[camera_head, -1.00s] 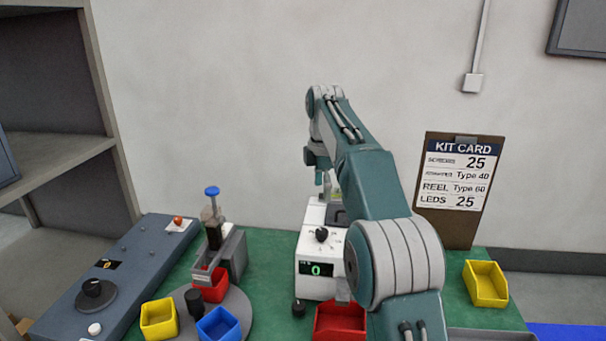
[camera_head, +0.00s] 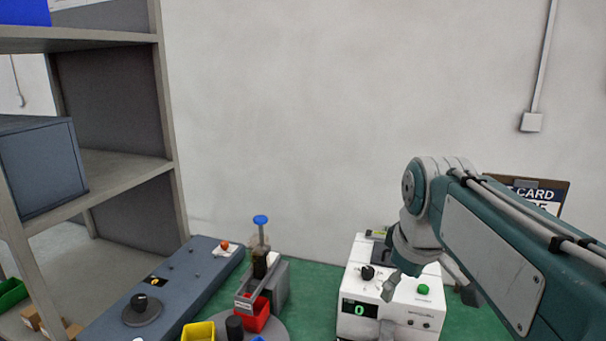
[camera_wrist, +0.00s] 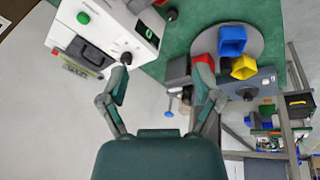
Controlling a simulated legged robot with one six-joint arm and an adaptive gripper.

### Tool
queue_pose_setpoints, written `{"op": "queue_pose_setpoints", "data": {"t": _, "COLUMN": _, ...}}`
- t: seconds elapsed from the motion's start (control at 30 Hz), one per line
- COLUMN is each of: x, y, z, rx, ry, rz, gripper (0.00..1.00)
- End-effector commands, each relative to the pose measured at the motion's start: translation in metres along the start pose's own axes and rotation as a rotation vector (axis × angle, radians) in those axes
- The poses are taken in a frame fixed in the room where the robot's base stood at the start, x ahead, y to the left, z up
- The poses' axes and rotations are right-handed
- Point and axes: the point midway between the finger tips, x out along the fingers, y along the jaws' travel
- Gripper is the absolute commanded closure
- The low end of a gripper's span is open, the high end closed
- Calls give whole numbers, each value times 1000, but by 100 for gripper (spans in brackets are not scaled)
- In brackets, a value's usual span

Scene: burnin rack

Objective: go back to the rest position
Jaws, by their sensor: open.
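My gripper (camera_wrist: 163,80) is open and empty in the wrist view, with its two fingers spread wide. Between and beyond them lie the bench parts and the pale floor or wall. In the head view my arm comes in from the right edge and bends down at its wrist. The gripper end there is partly hidden and overlaps the white machine (camera_head: 352,328), which has a green "0" display. I cannot tell from this view how far the gripper is from that machine.
A grey-blue panel (camera_head: 180,290) with a knob lies on the green bench (camera_head: 315,285). Beside it stand a dispenser with a blue top (camera_head: 260,220), a red bin (camera_head: 256,318) and a yellow bin (camera_head: 198,332). Shelving (camera_head: 165,100) is at the left. My arm partly covers the kit card (camera_head: 540,190).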

Motion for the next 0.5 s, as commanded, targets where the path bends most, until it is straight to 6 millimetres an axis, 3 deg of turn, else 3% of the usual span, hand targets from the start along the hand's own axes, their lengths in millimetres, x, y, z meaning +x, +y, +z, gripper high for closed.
{"op": "queue_pose_setpoints", "data": {"t": 0.27, "x": 14, "y": -48, "z": 66, "rx": 288, "ry": 78, "rz": 40, "gripper": 18}}
{"op": "queue_pose_setpoints", "data": {"t": 0.5, "x": 42, "y": -85, "z": 118, "rx": 523, "ry": 147, "rz": 55, "gripper": 18}}
